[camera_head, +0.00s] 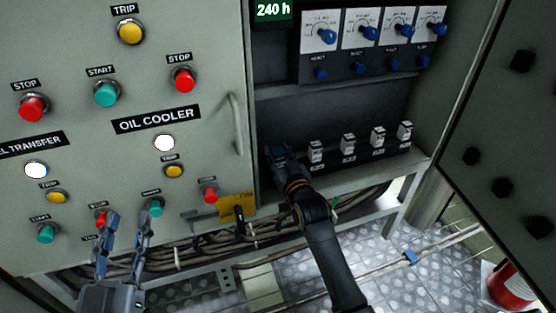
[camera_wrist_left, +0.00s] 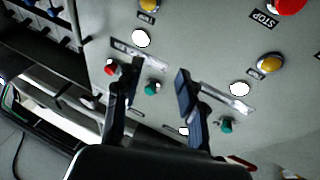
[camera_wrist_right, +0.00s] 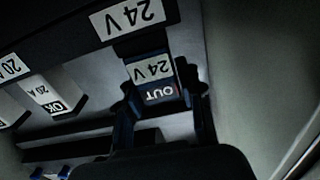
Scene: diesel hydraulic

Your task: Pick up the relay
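The relay (camera_wrist_right: 158,78), a dark block with labels reading "24 V" and "OUT", shows in the right wrist view below a larger "24 V" label. My right gripper (camera_wrist_right: 160,100) has one finger on each side of it, very close to its sides. I cannot tell whether the fingers press on it. In the head view my right gripper (camera_head: 277,156) reaches the left end of the lower cabinet shelf and hides the relay there. My left gripper (camera_head: 124,222) is open and empty in front of the lower buttons of the left panel; its spread fingers show in the left wrist view (camera_wrist_left: 157,88).
Several white relays or breakers (camera_head: 347,145) stand in a row to the right of my right gripper. Blue knobs (camera_head: 327,37) are above. A cabinet door handle (camera_head: 235,122), a yellow tag (camera_head: 236,207) and cables (camera_head: 190,258) are near my arms. A red canister (camera_head: 512,287) stands at right.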

